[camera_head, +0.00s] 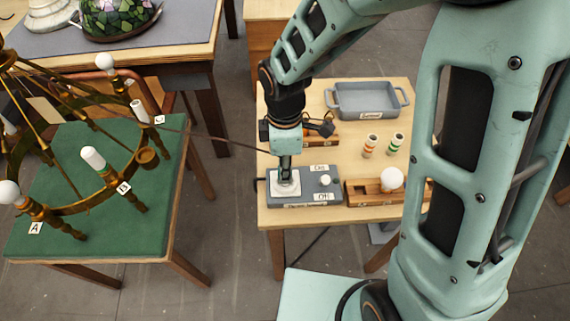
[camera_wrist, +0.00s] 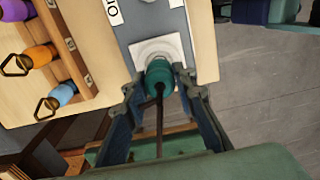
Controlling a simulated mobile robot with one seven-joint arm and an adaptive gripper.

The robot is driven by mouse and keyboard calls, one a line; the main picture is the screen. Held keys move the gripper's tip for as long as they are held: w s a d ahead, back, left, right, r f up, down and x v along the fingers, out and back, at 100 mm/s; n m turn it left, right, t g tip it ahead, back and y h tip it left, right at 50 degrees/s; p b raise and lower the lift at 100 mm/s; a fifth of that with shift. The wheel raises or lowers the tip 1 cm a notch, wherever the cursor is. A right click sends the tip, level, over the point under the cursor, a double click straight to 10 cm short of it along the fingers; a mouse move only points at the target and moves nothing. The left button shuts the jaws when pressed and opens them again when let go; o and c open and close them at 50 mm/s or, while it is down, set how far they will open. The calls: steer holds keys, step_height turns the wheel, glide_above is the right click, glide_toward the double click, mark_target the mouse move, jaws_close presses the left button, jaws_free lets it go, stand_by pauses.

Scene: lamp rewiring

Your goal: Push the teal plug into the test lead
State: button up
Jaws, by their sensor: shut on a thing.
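The teal plug (camera_wrist: 158,76) is held between the fingertips of my gripper (camera_wrist: 164,92), with a dark cord running back from it. The plug's far end is over a pale square socket plate (camera_wrist: 148,48) on a grey switch box (camera_wrist: 128,28); I take this socket to be the test lead's end. I cannot tell how deep the plug sits in it. In the head view my gripper (camera_head: 285,174) points straight down at the white socket plate (camera_head: 286,188) on the left part of the box (camera_head: 318,198). The plug is hidden there.
On the wooden table (camera_head: 350,212) stand a grey tray (camera_head: 366,100), striped cylinders (camera_head: 371,146) and a wooden holder with a white bulb (camera_head: 391,180). A thin cable (camera_head: 228,144) runs towards the brass chandelier (camera_head: 130,190) on the green table (camera_head: 90,235).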

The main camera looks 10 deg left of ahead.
steer(key=shift+f+b, duration=0.85)
steer(key=shift+f, duration=0.5)
steer(key=shift+f, duration=0.15)
steer(key=o, duration=1.2)
